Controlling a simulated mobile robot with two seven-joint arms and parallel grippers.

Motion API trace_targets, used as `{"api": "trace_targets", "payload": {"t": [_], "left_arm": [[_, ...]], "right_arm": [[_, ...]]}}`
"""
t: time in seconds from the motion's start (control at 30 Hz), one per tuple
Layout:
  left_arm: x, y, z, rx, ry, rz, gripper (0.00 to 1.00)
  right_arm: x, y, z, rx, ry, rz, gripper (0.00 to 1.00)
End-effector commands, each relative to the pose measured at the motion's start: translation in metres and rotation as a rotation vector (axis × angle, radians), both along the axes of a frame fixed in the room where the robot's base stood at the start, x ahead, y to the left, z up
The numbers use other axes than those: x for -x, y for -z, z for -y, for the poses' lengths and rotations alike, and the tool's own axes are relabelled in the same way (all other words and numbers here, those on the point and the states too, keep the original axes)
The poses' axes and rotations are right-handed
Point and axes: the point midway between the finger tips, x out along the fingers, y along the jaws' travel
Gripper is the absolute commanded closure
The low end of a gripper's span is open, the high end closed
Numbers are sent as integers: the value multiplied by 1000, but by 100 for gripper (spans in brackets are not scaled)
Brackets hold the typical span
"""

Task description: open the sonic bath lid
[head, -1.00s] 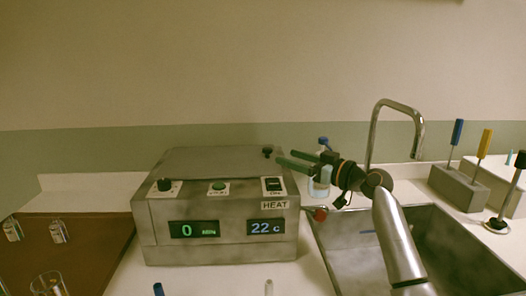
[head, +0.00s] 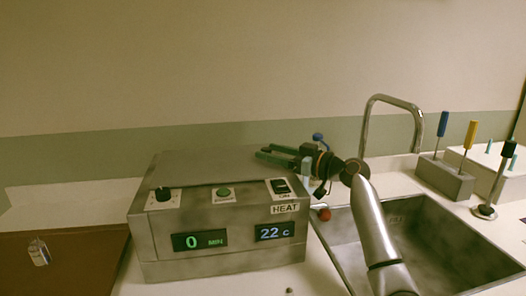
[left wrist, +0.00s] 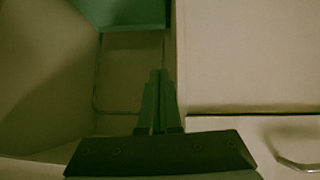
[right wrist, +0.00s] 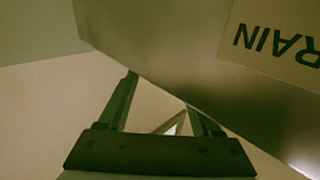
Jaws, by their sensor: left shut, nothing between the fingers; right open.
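The sonic bath (head: 160,240) is a grey metal box on the counter, with a front panel of knobs and two displays. Its flat lid (head: 195,167) lies shut on top. My right gripper (head: 262,153) is open at the lid's rear right corner, fingers pointing left. The lid's dark knob is hidden around these fingers; I cannot tell whether they surround or touch it. In the right wrist view, the open fingers (right wrist: 160,92) show beside a metal face with a partly cut-off label. My left gripper shows only in the left wrist view (left wrist: 158,75), shut and empty.
A sink (head: 420,250) with a tall faucet (head: 392,99) lies right of the bath. A blue-capped bottle (head: 318,138) and a red ball-shaped thing (head: 324,214) are close to my right arm. A grey block (head: 445,180) holds handled tools at far right.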

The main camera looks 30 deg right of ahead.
Motion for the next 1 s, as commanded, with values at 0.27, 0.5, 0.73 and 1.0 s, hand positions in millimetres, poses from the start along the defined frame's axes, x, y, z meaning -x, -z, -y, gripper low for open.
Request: {"api": "trace_targets", "payload": {"t": [0.27,0.5,0.73,1.0], "left_arm": [[0,0,-1,-1,-1,-1,100],[1,1,-1,-1,-1,-3,100],[1,1,0,-1,-1,-4,100],[1,1,0,-1,0,-5,100]], "right_arm": [[1,0,3,0,0,0,34],[1,0,2,0,0,0,38],[1,0,2,0,0,0,63],[0,0,2,0,0,0,94]]}}
